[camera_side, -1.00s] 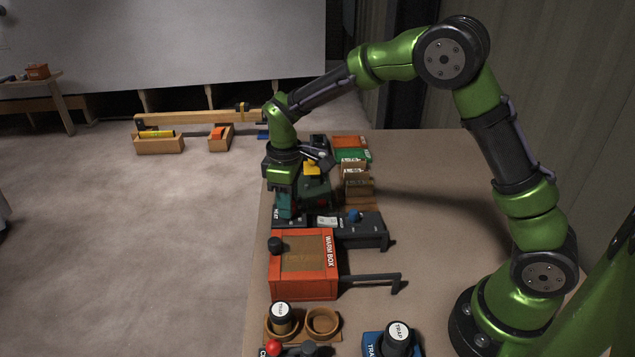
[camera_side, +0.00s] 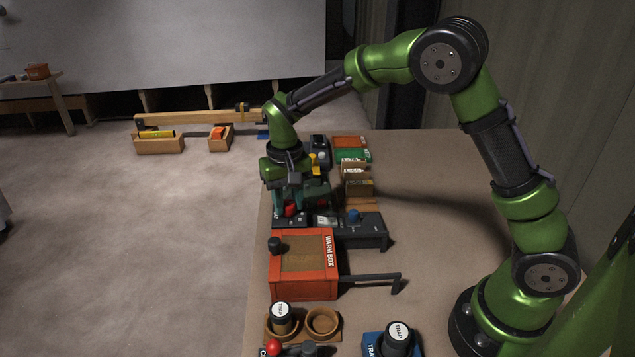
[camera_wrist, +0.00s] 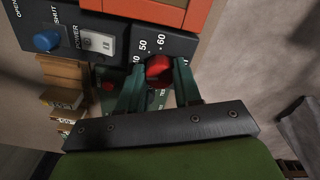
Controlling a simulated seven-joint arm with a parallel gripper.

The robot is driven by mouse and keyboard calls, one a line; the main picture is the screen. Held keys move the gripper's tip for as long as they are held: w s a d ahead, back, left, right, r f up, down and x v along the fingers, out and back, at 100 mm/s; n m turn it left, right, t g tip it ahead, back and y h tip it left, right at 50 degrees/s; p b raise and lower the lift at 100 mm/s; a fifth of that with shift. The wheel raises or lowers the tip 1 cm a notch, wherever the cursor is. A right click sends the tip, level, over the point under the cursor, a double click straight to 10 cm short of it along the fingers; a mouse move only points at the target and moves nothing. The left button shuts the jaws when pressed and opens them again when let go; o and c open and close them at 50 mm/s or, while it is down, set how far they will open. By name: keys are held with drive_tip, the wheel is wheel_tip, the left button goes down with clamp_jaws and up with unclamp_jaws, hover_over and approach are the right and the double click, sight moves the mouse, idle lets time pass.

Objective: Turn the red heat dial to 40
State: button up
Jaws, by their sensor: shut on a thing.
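The red heat dial (camera_wrist: 158,70) sits on the dark control panel (camera_wrist: 120,22), between my two green fingers in the wrist view. It also shows as a small red spot in the side view (camera_side: 291,210). My gripper (camera_wrist: 158,82) is shut on the dial, one finger on each side. The marks 50 and 60 read clearly above it; a mark to the left is partly hidden by a finger. I cannot make out a pointer on the dial.
The panel also has a white power switch (camera_wrist: 97,43) and a blue knob (camera_wrist: 47,41). The orange warm box (camera_side: 304,262) stands beside the panel, with a handle sticking out right. Wooden card holders (camera_side: 357,188) stand close behind. The table's right part is clear.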

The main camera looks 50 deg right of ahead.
sight(288, 203)
drive_tip(key=shift+m, duration=1.2)
drive_tip(key=o, duration=1)
drive_tip(key=shift+o, duration=0.2)
wheel_tip(288, 203, up, 17)
